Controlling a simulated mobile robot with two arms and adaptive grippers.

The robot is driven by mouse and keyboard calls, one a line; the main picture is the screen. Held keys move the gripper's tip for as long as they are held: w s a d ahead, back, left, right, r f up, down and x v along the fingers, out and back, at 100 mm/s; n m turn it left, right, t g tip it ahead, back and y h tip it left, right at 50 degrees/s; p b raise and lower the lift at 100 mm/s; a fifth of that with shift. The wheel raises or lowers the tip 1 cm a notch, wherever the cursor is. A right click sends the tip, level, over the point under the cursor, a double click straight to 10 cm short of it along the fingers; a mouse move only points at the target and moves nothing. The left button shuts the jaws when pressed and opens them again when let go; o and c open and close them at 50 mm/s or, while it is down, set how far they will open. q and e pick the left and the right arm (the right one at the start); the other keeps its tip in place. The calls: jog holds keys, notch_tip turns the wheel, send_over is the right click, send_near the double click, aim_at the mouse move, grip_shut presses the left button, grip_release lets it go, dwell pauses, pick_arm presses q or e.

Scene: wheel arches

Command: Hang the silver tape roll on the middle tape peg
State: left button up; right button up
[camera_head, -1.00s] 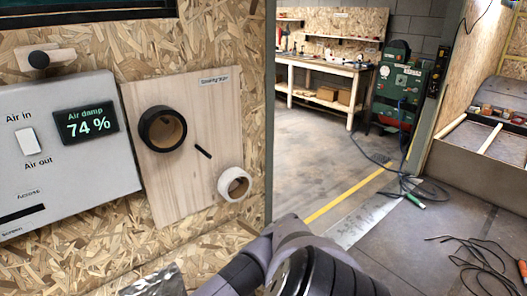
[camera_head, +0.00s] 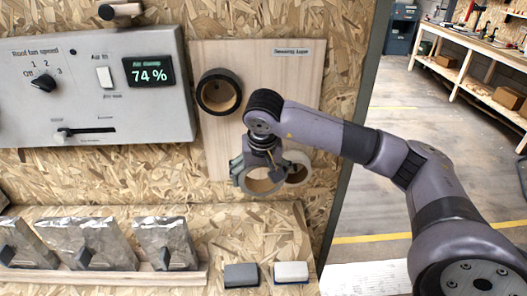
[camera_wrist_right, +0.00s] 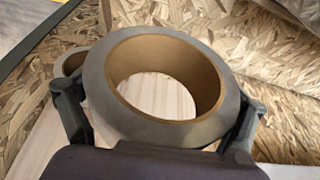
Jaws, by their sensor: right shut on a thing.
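The silver tape roll (camera_head: 243,181) is held by my right gripper (camera_head: 260,168) in front of the lower part of the wooden peg board (camera_head: 302,100). The gripper's fingers are shut on its outer sides; the wrist view shows the grey roll (camera_wrist_right: 105,92) with its brown core between the fingers. A black tape roll (camera_head: 206,98) hangs at the board's upper left. A white tape roll (camera_head: 302,178) hangs at the lower right, partly behind the silver roll. The middle peg is hidden behind my right arm. My left gripper is not in view.
A grey control panel (camera_head: 85,100) is left of the board. Below, several silver packets (camera_head: 95,240) stand on a ledge, with a grey block (camera_head: 241,275) and a white block (camera_head: 291,272) to their right. A doorway with open floor (camera_head: 385,150) lies to the right.

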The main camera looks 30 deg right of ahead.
jog(key=w+d+r, duration=0.3)
jog(key=w+d, duration=0.4)
jog(key=w, duration=0.4)
jog(key=shift+m+p, duration=0.4)
jog(key=shift+p, duration=0.05)
dwell(0.9)
jog(key=shift+d+f, duration=0.1)
dwell(0.5)
jog(key=o, duration=1.1)
jog(key=shift+s, duration=0.1)
